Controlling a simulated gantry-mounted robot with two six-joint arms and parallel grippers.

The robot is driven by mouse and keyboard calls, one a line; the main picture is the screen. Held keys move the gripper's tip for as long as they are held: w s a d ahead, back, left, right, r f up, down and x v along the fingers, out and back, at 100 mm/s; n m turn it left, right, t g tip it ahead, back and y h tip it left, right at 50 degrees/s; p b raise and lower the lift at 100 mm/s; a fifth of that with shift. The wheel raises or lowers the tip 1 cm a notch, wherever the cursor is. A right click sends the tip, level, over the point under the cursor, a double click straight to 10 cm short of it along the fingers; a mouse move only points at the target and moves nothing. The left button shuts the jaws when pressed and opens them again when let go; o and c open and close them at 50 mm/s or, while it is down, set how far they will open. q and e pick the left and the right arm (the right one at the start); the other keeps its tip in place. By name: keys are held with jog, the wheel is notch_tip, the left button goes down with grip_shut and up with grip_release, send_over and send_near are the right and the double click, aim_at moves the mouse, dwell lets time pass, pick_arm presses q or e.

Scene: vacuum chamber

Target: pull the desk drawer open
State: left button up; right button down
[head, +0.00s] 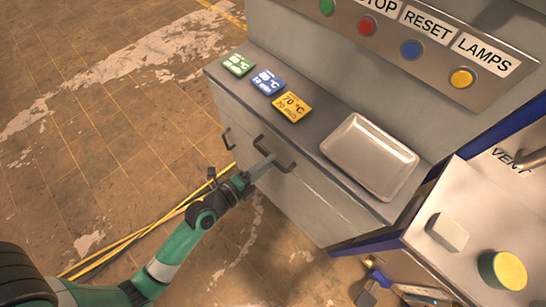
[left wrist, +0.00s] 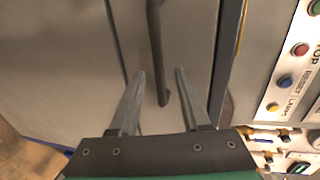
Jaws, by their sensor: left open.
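The grey desk has a drawer front (head: 303,196) with a dark bar handle (head: 286,167). The drawer looks shut. My left gripper (head: 266,164) is at this handle, with its fingers pointing at the desk front. In the left wrist view, the two fingers of my left gripper (left wrist: 160,74) are open. The dark handle (left wrist: 156,40) runs lengthwise between them, and its near end shows between the fingers. I cannot tell whether either finger touches it. My right gripper is in neither view.
A second dark handle (head: 228,139) is on the desk front to the left. A metal tray (head: 370,155) and green, blue and yellow cards (head: 292,106) lie on the desk top. A button panel (head: 400,40) rises behind. Yellow cables (head: 130,238) cross the floor.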

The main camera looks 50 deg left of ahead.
pick_arm(q)
jog(key=shift+x, duration=1.45)
jog(key=shift+c, duration=0.3)
grip_shut()
